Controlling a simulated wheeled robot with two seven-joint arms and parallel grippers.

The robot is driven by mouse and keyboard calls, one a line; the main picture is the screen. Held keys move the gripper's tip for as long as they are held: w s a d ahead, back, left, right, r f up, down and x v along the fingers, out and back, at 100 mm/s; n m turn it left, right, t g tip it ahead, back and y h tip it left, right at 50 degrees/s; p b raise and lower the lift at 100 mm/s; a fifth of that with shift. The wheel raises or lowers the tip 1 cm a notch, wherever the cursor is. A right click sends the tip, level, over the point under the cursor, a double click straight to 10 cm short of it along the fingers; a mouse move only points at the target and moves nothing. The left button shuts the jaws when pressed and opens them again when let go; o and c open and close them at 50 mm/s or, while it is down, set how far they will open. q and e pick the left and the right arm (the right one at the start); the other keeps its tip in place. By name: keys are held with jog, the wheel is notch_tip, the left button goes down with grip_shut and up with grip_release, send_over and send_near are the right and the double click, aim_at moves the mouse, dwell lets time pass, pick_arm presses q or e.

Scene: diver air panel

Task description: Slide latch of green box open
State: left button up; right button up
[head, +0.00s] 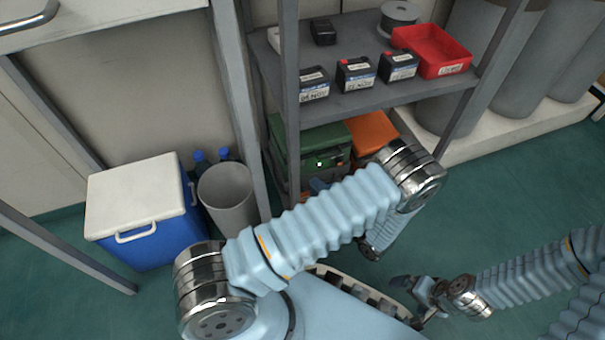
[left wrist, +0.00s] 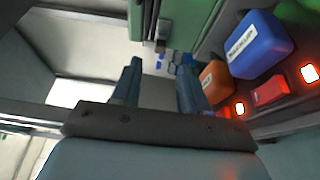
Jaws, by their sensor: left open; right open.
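The green box (head: 300,145) stands on the lower shelf of the grey rack, partly covered by my left arm. Its green side also shows at the top of the left wrist view (left wrist: 195,22). A grey metal fitting (left wrist: 150,22), perhaps the latch, is beside the green side there; its position is unclear. My left gripper (left wrist: 158,75) is open, with nothing between its fingers, just short of that fitting. In the head view it is mostly hidden behind my left arm, below the box front. My right gripper (head: 409,303) is open and empty, low over the floor, away from the box.
An orange box (head: 372,130) stands right of the green box. The shelf above holds black batteries (head: 355,75) and a red tray (head: 432,52). A blue cooler (head: 150,245) and a grey bin (head: 229,200) stand left of the rack. A blue labelled box (left wrist: 258,45) shows at wrist-view right.

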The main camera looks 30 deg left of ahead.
pick_arm(q)
jog(key=x, duration=0.7)
jog(key=shift+s, duration=0.1)
jog(key=shift+c, duration=0.2)
grip_shut()
